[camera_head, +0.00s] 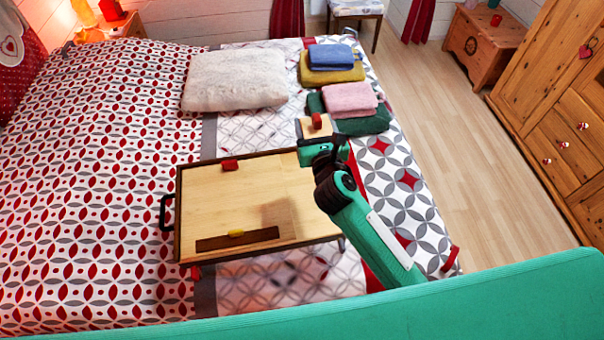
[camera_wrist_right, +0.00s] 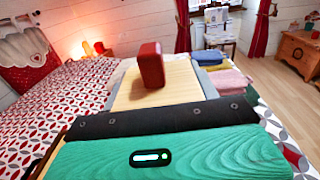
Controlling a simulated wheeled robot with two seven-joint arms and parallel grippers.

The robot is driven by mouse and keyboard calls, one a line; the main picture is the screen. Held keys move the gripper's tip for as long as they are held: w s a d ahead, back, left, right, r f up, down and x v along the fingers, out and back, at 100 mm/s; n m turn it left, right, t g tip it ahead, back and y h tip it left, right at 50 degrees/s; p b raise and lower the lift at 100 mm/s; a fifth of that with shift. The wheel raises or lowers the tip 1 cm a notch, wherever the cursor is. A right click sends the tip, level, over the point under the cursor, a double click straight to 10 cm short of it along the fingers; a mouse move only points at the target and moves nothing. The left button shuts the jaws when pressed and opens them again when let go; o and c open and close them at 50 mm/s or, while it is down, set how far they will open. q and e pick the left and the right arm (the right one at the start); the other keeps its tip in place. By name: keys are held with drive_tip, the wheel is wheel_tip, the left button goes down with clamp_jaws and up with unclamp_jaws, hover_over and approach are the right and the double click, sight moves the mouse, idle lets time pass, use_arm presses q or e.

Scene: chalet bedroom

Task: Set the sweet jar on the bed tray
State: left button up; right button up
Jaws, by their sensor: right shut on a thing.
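The bed tray (camera_head: 255,190) is a pale wooden board with a dark rim and a black handle, lying on the bed. My right gripper (camera_head: 325,148) is over the tray's far right corner in the head view. It is shut on the sweet jar, of which I see a pale wooden top (camera_head: 305,128) with a red knob (camera_head: 317,121). The wooden top (camera_wrist_right: 185,82) and knob (camera_wrist_right: 152,65) also show large in the right wrist view. The jar's body is hidden behind my gripper, and I cannot tell whether it touches the tray. My left gripper is not in view.
A small red object (camera_head: 229,165) lies near the tray's far edge. A brown strip (camera_head: 215,243) with a yellow piece (camera_head: 236,233) lies near its front edge. Folded pink (camera_head: 350,98) and blue (camera_head: 331,57) towels and a fluffy pillow (camera_head: 235,78) are beyond. The tray's middle is bare.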

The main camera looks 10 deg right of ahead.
drive_tip(key=f, duration=0.3)
drive_tip(key=f+b, duration=0.1)
drive_tip(key=f, duration=0.2)
drive_tip(key=shift+s+d+f, duration=0.15)
drive_tip(key=shift+s+f, duration=0.05)
wheel_tip(320, 180, down, 13)
drive_tip(key=b, duration=0.6)
drive_tip(key=shift+w+b, duration=0.1)
drive_tip(key=shift+b, duration=0.25)
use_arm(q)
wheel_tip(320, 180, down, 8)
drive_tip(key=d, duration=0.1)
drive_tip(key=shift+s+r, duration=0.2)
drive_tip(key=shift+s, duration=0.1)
use_arm(e)
drive_tip(key=shift+r, duration=0.1)
drive_tip(key=shift+f, duration=0.2)
drive_tip(key=o, duration=1.2)
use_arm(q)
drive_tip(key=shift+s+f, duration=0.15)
use_arm(e)
drive_tip(key=shift+o, duration=0.4)
